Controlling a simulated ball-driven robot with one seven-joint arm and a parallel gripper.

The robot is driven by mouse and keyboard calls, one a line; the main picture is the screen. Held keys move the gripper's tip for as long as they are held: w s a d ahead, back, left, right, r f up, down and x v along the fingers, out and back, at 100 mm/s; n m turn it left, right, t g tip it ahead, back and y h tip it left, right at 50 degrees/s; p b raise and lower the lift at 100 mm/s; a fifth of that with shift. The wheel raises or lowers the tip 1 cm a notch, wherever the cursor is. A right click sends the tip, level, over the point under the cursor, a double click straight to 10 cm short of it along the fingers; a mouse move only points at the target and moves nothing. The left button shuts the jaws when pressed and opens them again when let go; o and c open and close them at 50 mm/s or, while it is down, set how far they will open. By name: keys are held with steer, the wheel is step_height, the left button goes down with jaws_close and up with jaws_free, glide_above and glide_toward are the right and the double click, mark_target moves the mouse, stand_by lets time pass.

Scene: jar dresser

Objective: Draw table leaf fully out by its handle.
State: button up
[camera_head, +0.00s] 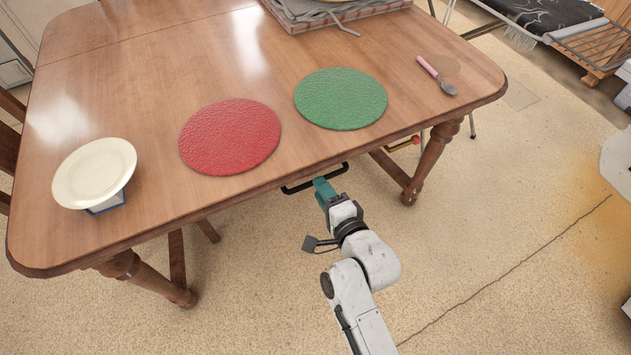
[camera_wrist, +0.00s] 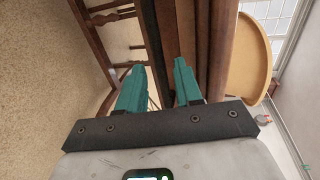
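The wooden table (camera_head: 215,62) has a black bar handle (camera_head: 300,187) along its near edge, below the top. My gripper (camera_head: 320,184), with teal fingers, is at the middle of this handle and hides part of it. In the wrist view my gripper (camera_wrist: 158,85) has its two fingers clearly apart, with the table's brown edge (camera_wrist: 202,45) beyond them. No pulled-out leaf can be made out.
On the table are a cream plate (camera_head: 94,172) on a small stand, a red mat (camera_head: 229,138), a green mat (camera_head: 341,98) and a pink-handled spoon (camera_head: 436,75). A table leg (camera_head: 433,160) stands right of my gripper. The floor (camera_head: 500,240) in front is clear.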

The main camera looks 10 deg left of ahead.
steer(key=shift+b+x, duration=0.4)
steer(key=shift+x, duration=1.7)
jaws_close()
steer(key=shift+f, duration=0.1)
